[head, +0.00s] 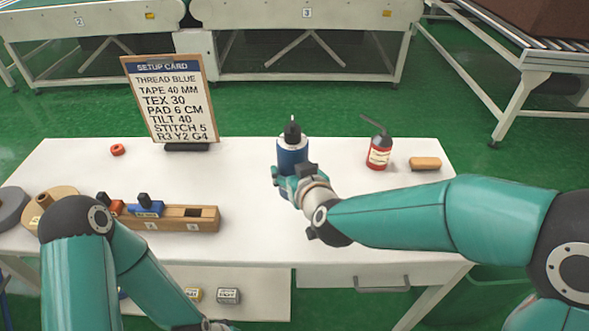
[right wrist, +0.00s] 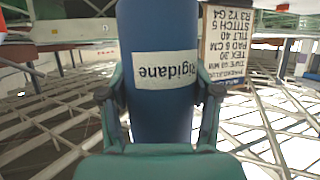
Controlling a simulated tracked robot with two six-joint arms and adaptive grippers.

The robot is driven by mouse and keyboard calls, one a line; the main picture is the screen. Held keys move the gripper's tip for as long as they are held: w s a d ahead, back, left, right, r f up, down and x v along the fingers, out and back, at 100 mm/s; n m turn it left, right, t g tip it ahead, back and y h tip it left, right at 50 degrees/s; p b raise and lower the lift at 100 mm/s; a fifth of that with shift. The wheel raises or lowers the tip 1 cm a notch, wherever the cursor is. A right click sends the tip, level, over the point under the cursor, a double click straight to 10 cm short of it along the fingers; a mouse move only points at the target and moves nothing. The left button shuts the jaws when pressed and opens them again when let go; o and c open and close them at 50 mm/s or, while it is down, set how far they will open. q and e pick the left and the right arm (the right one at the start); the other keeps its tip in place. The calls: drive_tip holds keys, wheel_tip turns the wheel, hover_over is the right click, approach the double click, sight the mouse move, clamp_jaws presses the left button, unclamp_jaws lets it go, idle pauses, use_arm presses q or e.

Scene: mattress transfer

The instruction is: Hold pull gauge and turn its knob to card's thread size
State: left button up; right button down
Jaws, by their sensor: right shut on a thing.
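The setup card (head: 168,98) stands upright at the back left of the table and reads "TEX 30"; part of it shows upside down in the right wrist view (right wrist: 235,50). My right gripper (head: 287,180) is shut around a blue bottle (head: 292,153) with a black cap. In the right wrist view the bottle (right wrist: 158,110) sits between both fingers, its white label reading "Rigidane" upside down. I cannot make out a pull gauge for certain. My left gripper (head: 218,325) is barely in view at the bottom edge, below the table's front edge; its fingers cannot be made out.
A wooden rack (head: 180,220) holds blue and orange pieces with black knobs. Small labelled boxes (head: 228,296) sit on a lower shelf.

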drive_tip(key=shift+f+b, duration=4.1)
drive_tip(key=shift+f, duration=0.45)
